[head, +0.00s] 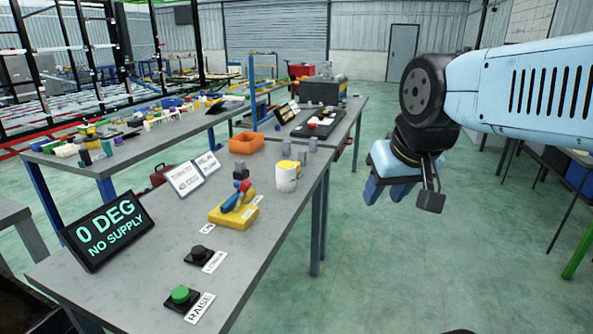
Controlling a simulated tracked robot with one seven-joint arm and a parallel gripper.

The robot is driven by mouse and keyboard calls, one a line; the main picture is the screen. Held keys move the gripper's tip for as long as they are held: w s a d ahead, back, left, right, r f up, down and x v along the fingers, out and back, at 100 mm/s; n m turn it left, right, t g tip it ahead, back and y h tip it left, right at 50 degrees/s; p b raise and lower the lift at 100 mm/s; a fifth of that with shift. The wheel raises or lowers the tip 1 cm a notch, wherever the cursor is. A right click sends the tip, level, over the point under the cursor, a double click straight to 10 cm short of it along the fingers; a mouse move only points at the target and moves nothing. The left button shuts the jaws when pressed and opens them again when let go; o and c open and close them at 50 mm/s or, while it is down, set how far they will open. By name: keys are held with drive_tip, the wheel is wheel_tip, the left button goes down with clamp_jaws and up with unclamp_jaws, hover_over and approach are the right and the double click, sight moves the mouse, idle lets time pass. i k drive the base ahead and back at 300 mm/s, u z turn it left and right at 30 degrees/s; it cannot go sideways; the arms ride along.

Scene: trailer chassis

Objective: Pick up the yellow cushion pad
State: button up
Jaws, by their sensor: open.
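My gripper (385,192), with blue fingers, hangs in the air over the green floor, to the right of the near grey table (130,285). It is open, with nothing seen between the fingers. I cannot make out for sure which thing is the yellow cushion pad. A yellow block-like base (228,217) with a blue lever and a red knob stands on the near table. A white cup-like container (285,181) with yellow at its top stands behind it. Small yellow pieces also lie among the parts on the left table, too small to identify.
The near table also holds an orange bin (246,143), a "0 DEG NO SUPPLY" display (108,229), a green RAISE button (180,294) and a black button (201,252). The left table (135,146) is crowded with small parts. The floor (400,270) right of the near table is clear.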

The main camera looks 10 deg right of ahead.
sight(298, 172)
drive_tip(key=z, duration=0.1)
drive_tip(key=i, duration=1.45)
drive_tip(key=u, duration=0.6)
